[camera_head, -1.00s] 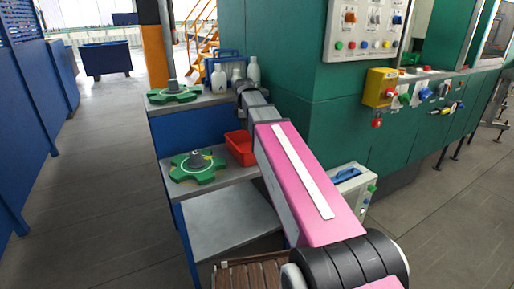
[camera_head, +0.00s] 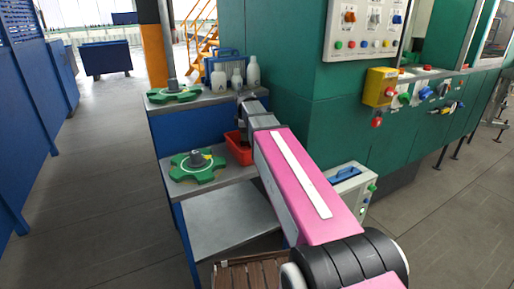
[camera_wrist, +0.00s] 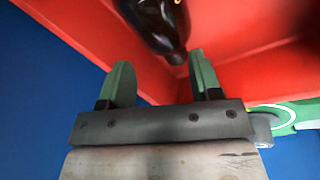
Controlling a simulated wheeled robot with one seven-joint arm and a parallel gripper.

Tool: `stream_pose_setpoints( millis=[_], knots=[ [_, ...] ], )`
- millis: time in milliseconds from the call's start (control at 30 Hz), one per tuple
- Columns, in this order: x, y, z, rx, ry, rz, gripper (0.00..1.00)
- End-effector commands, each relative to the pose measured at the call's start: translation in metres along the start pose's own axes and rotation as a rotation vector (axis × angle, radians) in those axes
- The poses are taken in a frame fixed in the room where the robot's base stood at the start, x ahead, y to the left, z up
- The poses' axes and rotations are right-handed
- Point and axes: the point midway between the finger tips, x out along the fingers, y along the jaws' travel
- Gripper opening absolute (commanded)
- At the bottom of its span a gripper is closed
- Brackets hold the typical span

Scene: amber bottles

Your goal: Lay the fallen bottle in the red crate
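The fingers are hidden in the head view.
A green handwheel (camera_head: 197,165) sits left of the crate on the same shelf. Another green wheel (camera_head: 174,93) and several pale bottles (camera_head: 252,73) stand on the upper shelf. A green cabinet wall (camera_head: 290,60) rises to the right. The lowest shelf (camera_head: 230,222) is bare.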

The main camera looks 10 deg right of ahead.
Motion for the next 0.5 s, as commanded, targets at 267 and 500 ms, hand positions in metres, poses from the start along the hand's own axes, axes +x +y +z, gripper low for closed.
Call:
stream_pose_setpoints(
  millis=[267,500],
  knots=[
    [-0.007,0.000,0.000,0.000,0.000,0.001,0.58],
    [-0.042,0.000,0.000,0.000,0.001,0.002,0.58]
  ],
)
